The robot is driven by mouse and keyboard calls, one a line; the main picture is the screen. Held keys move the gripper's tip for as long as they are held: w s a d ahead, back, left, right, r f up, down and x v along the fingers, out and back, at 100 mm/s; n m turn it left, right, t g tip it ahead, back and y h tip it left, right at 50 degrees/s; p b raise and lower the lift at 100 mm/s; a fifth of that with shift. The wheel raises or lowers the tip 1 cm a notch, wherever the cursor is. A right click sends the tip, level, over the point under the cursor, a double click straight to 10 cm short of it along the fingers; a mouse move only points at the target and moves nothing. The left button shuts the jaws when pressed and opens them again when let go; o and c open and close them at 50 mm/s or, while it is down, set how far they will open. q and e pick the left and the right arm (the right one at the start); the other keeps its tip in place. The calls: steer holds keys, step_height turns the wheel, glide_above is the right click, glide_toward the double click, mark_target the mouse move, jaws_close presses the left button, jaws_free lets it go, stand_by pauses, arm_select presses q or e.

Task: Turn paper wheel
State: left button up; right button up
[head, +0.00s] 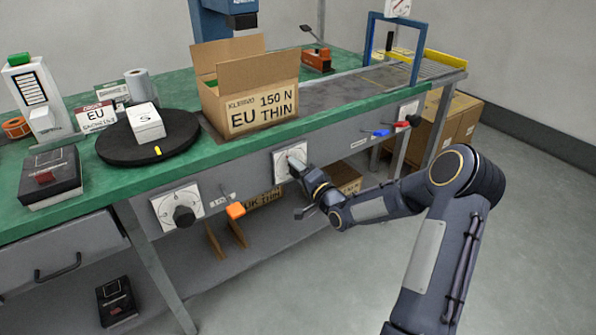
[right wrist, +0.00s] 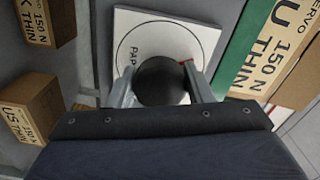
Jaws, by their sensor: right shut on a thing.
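The paper wheel is a dark round knob (right wrist: 162,82) on a white square dial plate (right wrist: 190,36) marked "PAP…" in the right wrist view. In the head view its plate (head: 281,170) is on the front panel of the bench, below the open carton. My right gripper (right wrist: 163,90) is shut on the knob, with one finger on each side of it. In the head view my right gripper (head: 296,166) reaches the plate and hides most of the knob. A small red mark shows at the knob's right side in the wrist view. My left gripper is not in view.
A second dial with a black knob (head: 184,215) and an orange lever (head: 235,210) are to the left on the panel. An open carton (head: 248,88) stands above on the green bench (head: 90,136). Blue (head: 381,133) and red (head: 402,126) handles are to the right.

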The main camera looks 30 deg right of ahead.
steer(key=o, duration=1)
steer(key=shift+s, duration=0.1)
steer(key=s, duration=0.5)
steer(key=s+p, duration=0.1)
steer(key=s, duration=0.1)
steer(key=shift+s+d, duration=0.3)
